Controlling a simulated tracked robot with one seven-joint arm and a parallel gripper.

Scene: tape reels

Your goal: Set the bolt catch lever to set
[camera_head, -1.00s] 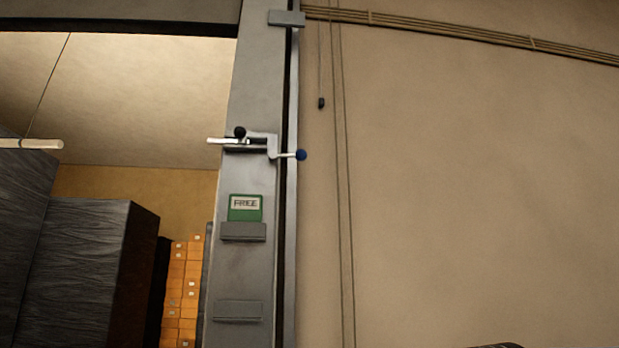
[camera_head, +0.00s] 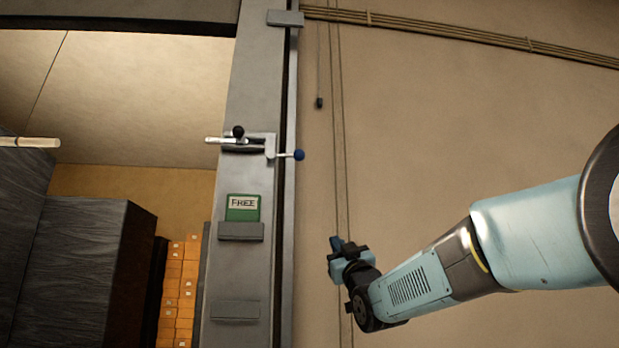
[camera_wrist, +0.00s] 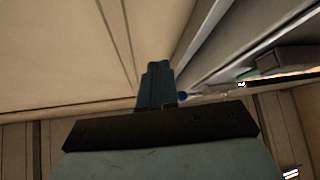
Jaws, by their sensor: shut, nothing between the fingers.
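The bolt catch is mounted on the grey door post in the head view. Its lever (camera_head: 285,155) is a thin metal rod with a blue ball end, pointing right past the post edge. A bolt (camera_head: 238,141) with a black knob lies level and sticks out to the left. The blue ball also shows small in the wrist view (camera_wrist: 182,95), just beyond the fingers. My gripper (camera_head: 337,243) is below and right of the lever, apart from it. In the wrist view its fingers (camera_wrist: 156,85) are shut together and empty.
A green card reading FREE (camera_head: 243,208) stands in a holder on the post (camera_head: 236,275). A black pendant (camera_head: 319,103) hangs on a cord right of the post. Dark cabinets (camera_head: 75,265) and orange boxes (camera_head: 180,290) stand left.

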